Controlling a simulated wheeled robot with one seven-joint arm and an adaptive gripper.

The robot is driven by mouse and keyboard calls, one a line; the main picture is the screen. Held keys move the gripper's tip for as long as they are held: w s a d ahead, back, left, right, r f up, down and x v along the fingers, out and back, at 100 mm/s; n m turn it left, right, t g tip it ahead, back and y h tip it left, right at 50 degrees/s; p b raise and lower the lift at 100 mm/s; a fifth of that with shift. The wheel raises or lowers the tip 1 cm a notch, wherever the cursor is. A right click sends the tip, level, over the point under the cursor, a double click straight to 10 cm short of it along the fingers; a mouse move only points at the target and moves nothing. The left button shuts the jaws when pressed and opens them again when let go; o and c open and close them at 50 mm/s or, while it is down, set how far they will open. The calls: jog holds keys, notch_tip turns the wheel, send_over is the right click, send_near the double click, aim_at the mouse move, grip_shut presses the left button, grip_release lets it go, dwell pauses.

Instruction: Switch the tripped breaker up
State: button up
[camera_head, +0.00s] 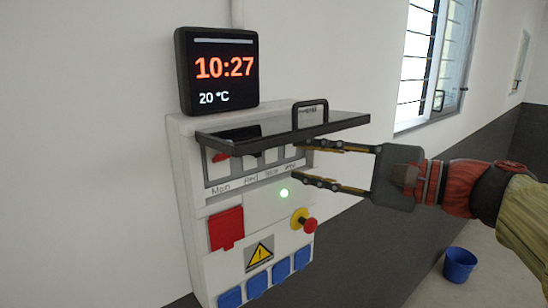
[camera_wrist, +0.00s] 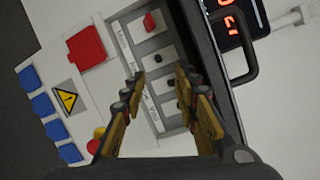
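A row of breakers (camera_head: 250,160) sits in a white panel under a raised dark cover (camera_head: 282,129). The handwritten label under the leftmost reads Main; the others are hard to read. In the wrist view a red switch (camera_wrist: 149,22) is at the Main end, with several black switches (camera_wrist: 158,58) along the row. I cannot tell for sure which one is tripped. My gripper (camera_head: 303,162) is open and empty, fingers one above the other, at the right end of the row. In the wrist view its fingers (camera_wrist: 157,78) hide part of the row's far end.
The cover with its handle (camera_head: 310,104) juts out just above my upper finger. Below are a red socket lid (camera_head: 226,229), a red-and-yellow stop button (camera_head: 306,223) and blue sockets (camera_head: 257,284). A clock (camera_head: 217,70) stands above. A blue bucket (camera_head: 460,264) is on the floor.

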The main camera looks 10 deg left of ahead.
aim_at(259, 154)
jog(key=shift+w+a+f+m+t+h, duration=0.1)
jog(key=shift+w+a+m+t+h, duration=0.6)
jog(key=shift+a+m, duration=1.5)
jog(key=shift+w+a+f+m+t+h, duration=0.1)
jog(key=shift+w+a+m+t, duration=0.55)
jog(key=shift+m, duration=2.9)
jog(key=shift+w+a+f+m+t+h, duration=0.1)
jog(key=shift+w+a+m+t+h, duration=0.25)
jog(key=shift+a+m+t, duration=1.8)
jog(key=shift+s+d+m+g, duration=0.15)
jog(key=shift+d+m+g, duration=0.25)
jog(key=shift+m+g, duration=0.45)
jog(key=shift+n+g, duration=0.25)
jog(key=shift+c, duration=1.4)
grip_shut()
